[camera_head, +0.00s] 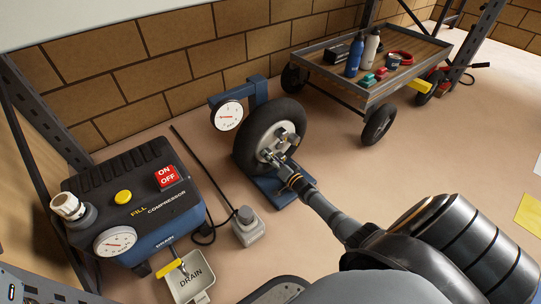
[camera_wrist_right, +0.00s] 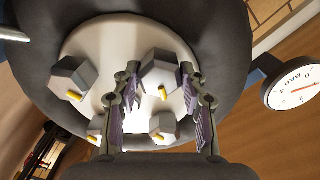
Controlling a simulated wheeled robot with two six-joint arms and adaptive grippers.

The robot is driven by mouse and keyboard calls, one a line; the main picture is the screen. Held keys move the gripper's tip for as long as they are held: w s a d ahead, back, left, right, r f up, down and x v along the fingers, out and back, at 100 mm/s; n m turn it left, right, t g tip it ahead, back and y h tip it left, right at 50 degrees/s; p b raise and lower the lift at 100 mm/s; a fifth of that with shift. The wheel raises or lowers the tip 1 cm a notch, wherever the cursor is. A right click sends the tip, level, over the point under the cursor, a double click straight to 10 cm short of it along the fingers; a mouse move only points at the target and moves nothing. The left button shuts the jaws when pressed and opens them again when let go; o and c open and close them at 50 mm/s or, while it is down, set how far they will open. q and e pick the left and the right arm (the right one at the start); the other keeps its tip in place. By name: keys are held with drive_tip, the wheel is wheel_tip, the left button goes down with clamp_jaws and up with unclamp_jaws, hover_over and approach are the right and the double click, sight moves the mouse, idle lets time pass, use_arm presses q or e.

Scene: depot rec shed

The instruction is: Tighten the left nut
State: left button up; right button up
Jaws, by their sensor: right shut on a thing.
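The wheel (camera_head: 245,151) stands upright on a blue stand (camera_head: 268,188), with a pale hub carrying several grey hex nuts with yellow marks. My right gripper (camera_head: 271,158) reaches the hub from the lower right. In the right wrist view its two fingers (camera_wrist_right: 160,88) are shut on the sides of one nut (camera_wrist_right: 158,72), which looks like the left nut as the head camera sees the wheel. Other nuts, such as one beside it (camera_wrist_right: 72,76) and one below (camera_wrist_right: 164,127), are free of the fingers. My left gripper is out of view.
A round gauge (camera_head: 229,116) hangs on the stand, left of the wheel. A blue compressor (camera_head: 140,215), a drain tray (camera_head: 190,287) and a grey box with a cable (camera_head: 247,228) stand left. A loaded cart (camera_head: 345,80) is behind right. Floor right of the wheel is clear.

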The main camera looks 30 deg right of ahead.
drive_tip(key=m+p, duration=0.1)
drive_tip(key=m, duration=0.4)
drive_tip(key=shift+m, duration=0.3)
drive_tip(key=m+p, duration=0.1)
drive_tip(key=m, duration=0.4)
drive_tip(key=shift+m, duration=0.3)
drive_tip(key=o, duration=1.1)
drive_tip(key=shift+o, duration=0.2)
drive_tip(key=shift+s, duration=0.1)
drive_tip(key=s+d, duration=0.1)
drive_tip(key=s, duration=1)
drive_tip(key=shift+s, duration=0.4)
